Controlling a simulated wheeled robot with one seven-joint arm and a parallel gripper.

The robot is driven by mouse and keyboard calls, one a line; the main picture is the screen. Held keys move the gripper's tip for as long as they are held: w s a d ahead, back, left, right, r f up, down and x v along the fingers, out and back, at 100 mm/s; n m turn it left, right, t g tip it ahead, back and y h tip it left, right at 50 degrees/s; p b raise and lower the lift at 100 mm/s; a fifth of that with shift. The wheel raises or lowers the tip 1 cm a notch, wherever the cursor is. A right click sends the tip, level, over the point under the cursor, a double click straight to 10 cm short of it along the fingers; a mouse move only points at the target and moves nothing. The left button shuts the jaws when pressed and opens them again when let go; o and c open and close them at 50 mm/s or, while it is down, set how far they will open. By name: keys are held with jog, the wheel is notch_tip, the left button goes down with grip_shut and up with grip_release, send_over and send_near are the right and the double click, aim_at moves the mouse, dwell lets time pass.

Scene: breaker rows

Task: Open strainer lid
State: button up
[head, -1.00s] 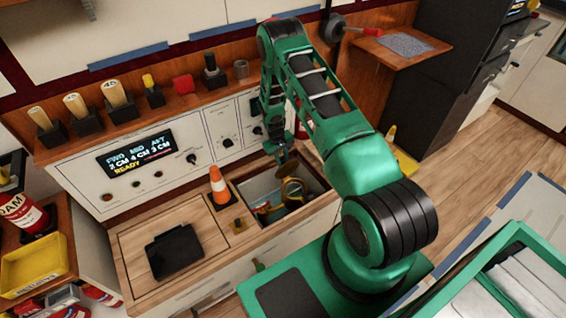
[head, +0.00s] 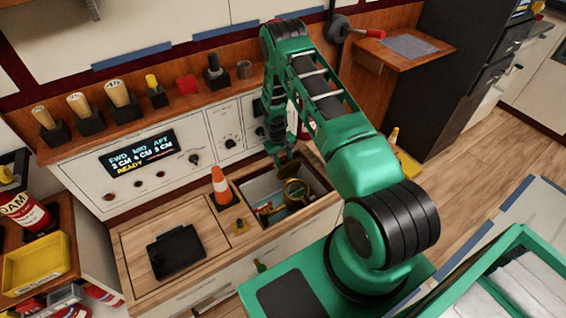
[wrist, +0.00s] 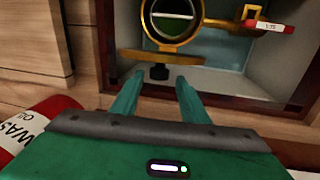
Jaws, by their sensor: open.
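The brass strainer (head: 297,192) sits in an open recess in the wooden counter. In the wrist view its round brass ring (wrist: 146,12) surrounds a glassy disc showing white and green. A brass bar (wrist: 160,55) crosses just on the near side of the ring, with a black knob (wrist: 158,73) under its middle. My gripper (wrist: 157,88) is open and empty, its two fingers on either side of the line to the knob, with the tips just short of it. In the head view my gripper (head: 287,163) hangs above the recess, partly hidden by my arm.
A brass pipe with a red-and-white tag (wrist: 270,27) runs right of the ring. The recess rim (wrist: 112,45) is close to my fingers. An orange cone (head: 221,186) stands left of the recess. A red-and-white bottle (wrist: 35,122) shows at the wrist view's lower left.

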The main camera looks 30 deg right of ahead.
notch_tip(320, 180, up, 10)
jog(key=a, duration=0.1)
jog(key=shift+a+r, duration=0.15)
jog(key=shift+a, duration=0.25)
jog(key=shift+w, duration=0.1)
jog(key=s+d+r+m, duration=0.1)
jog(key=s+r, duration=0.4)
jog(key=r, duration=0.6)
jog(key=s+d+r+m, duration=0.1)
jog(key=s+d+r, duration=0.1)
jog(key=s+r, duration=0.6)
jog(key=s+d+r+m, duration=0.1)
jog(key=s+r, duration=0.2)
jog(key=r, duration=1)
jog(key=s+a+r+m, duration=0.1)
jog(key=s+a+r, duration=0.1)
jog(key=s, duration=0.7)
jog(key=s+a+r+m+y, duration=0.1)
jog(key=s+r, duration=0.3)
jog(key=s, duration=0.5)
jog(key=s+a+r+m+y, duration=0.1)
jog(key=s+a+r, duration=0.2)
jog(key=s, duration=0.6)
jog(key=shift+s+a+r, duration=0.15)
jog(key=shift+a+r, duration=0.05)
jog(key=shift+r, duration=0.05)
